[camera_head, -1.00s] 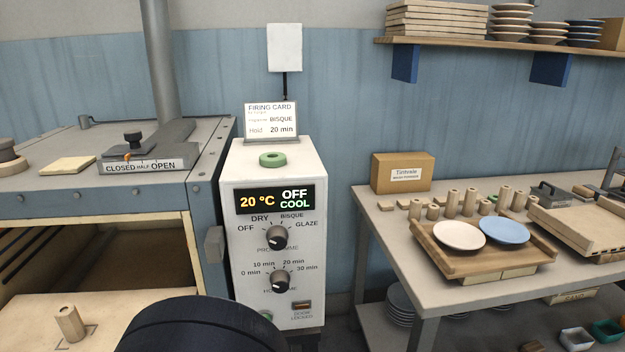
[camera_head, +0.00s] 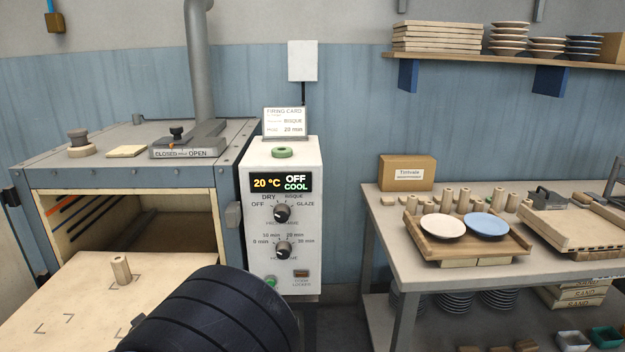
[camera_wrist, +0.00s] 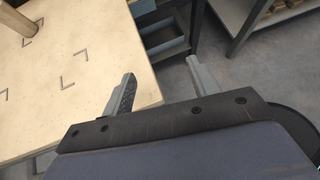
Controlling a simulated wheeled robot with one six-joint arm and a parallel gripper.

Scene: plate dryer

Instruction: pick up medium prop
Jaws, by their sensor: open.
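Beige cylindrical props of differing heights stand in a cluster on the right-hand worktable, behind the wooden tray; one of the taller ones (camera_head: 464,198) shows clearly. I cannot tell which is the medium prop. Another single prop (camera_head: 121,270) stands upright on the pale kiln shelf at left; its lower part also shows at the top left of the wrist view (camera_wrist: 15,22). My gripper (camera_wrist: 160,70) is open and empty, beside the shelf's edge, with its fingers spread and the prop well off to the left.
The kiln shelf (camera_head: 70,320) has corner marks and bare room. A control box (camera_head: 260,230) stands between kiln and worktable (camera_head: 385,240). The wooden tray (camera_head: 425,244) holds a white plate (camera_head: 443,225) and a blue plate (camera_head: 486,224). A cardboard box (camera_head: 405,173) stands behind.

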